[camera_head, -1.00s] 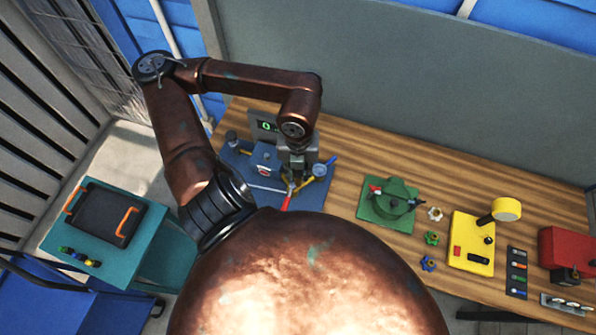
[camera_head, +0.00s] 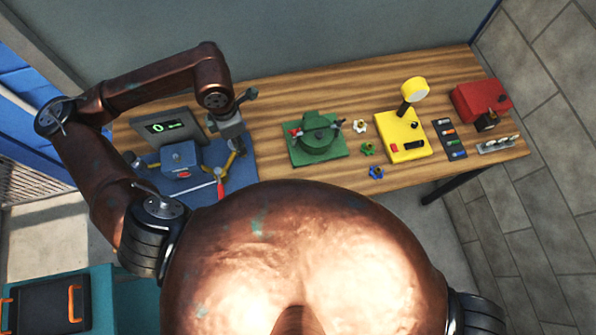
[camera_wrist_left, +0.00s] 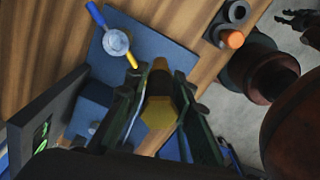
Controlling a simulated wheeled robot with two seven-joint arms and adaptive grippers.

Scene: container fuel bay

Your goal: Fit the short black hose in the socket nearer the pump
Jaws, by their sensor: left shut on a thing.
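My left gripper (camera_head: 234,138) hangs over the right part of the blue mat, right of the blue pump (camera_head: 180,158). In the left wrist view its fingers (camera_wrist_left: 165,118) are shut on what looks like the short black hose (camera_wrist_left: 160,82), dark with a yellow brass hex end (camera_wrist_left: 159,111). The hose cannot be made out in the head view. The pump (camera_wrist_left: 92,108) is partly hidden by the fingers in the wrist view.
A green station (camera_head: 318,140), yellow lamp unit (camera_head: 403,138) and red box (camera_head: 481,100) stand farther right.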

